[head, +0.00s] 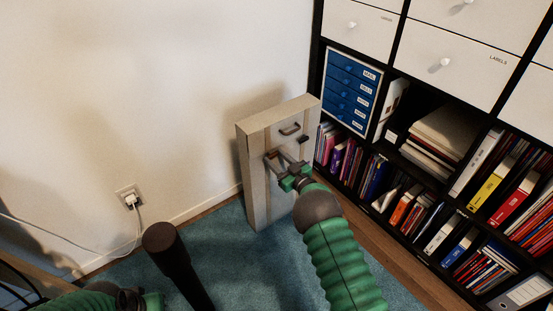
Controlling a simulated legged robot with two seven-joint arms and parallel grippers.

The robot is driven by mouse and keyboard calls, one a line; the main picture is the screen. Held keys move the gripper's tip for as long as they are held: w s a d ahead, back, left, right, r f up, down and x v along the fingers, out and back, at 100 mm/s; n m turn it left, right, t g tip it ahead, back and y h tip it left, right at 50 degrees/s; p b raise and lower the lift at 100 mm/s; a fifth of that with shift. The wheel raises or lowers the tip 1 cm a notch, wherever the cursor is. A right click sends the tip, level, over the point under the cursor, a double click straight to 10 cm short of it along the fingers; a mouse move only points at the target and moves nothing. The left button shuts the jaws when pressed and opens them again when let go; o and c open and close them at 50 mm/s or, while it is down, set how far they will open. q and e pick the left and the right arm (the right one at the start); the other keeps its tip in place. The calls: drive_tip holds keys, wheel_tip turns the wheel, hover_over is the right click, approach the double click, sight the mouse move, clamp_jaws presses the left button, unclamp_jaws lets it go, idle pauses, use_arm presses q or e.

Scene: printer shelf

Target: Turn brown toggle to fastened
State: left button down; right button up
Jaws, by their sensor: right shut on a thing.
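A pale beige box-like panel (256,194) stands upright on the carpet between the wall and the shelf. Its front carries a dark handle (290,129) near the top and a small dark fitting (303,138) to the right. My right gripper (276,159) reaches the panel front from the lower right and is shut on the brown toggle, left of centre. The fingers largely hide the toggle, so its exact angle is unclear. My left gripper (138,299) shows only in part at the bottom left edge; its fingers cannot be made out.
A black shelf (317,71) with white drawers, blue drawer boxes (352,90), binders and books stands close on the right. A wall socket (129,196) with a white plug and cable is at the left. Blue carpet (232,245) lies open before the panel.

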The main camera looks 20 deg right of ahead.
drive_tip(key=n+p, duration=0.1)
drive_tip(key=n, duration=0.2)
drive_tip(key=shift+r, duration=0.2)
drive_tip(key=n, duration=0.1)
drive_tip(key=n+p, duration=0.1)
drive_tip(key=n, duration=0.3)
drive_tip(key=shift+s+a+r+p, duration=0.1)
drive_tip(key=shift+s+a+p, duration=0.05)
drive_tip(key=shift+a+p, duration=0.15)
drive_tip(key=n, duration=0.4)
drive_tip(key=shift+s+a+p, duration=0.1)
drive_tip(key=shift+a+p, duration=0.15)
drive_tip(key=shift+p, duration=0.1)
drive_tip(key=n, duration=0.4)
drive_tip(key=shift+s+a+n, duration=0.1)
drive_tip(key=shift+a+n, duration=0.15)
drive_tip(key=shift+n, duration=0.05)
drive_tip(key=o, duration=1.4)
